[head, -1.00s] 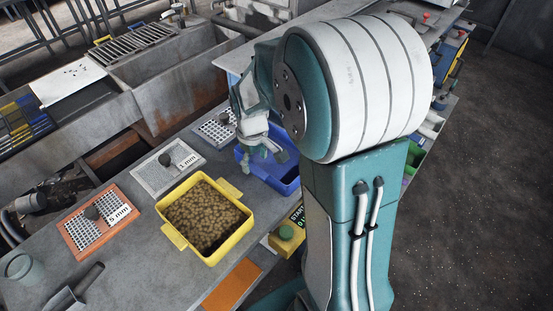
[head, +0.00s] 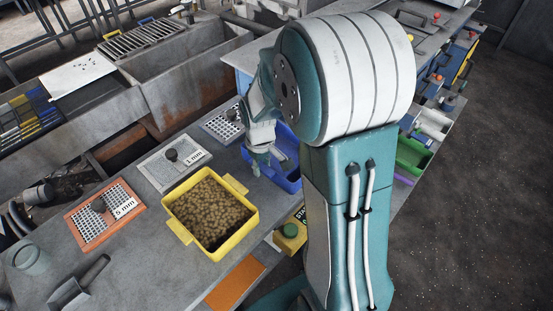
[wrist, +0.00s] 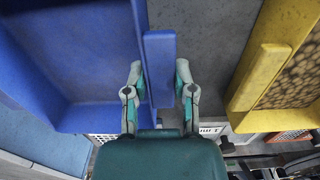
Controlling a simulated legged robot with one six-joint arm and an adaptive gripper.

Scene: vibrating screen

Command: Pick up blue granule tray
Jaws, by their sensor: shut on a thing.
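The blue tray (head: 290,181) stands on the grey bench beyond the yellow tray, partly hidden by my arm. In the wrist view the blue tray (wrist: 75,55) fills the left side, and its visible inside looks bare. Its upright handle tab (wrist: 160,65) sits between my fingers. My gripper (wrist: 159,88) has one finger on each side of this tab and is shut on it. In the head view my gripper (head: 262,164) is at the tray's near left edge, and the contact is too small to judge there.
A yellow tray (head: 180,232) full of brown granules stands close by. Sieve plates, a 1 mm one (head: 168,172) and an orange-framed 5 mm one (head: 78,220), lie on the bench. A scoop (head: 78,285) lies at the front left. A green button box (head: 290,230) is at the bench edge.

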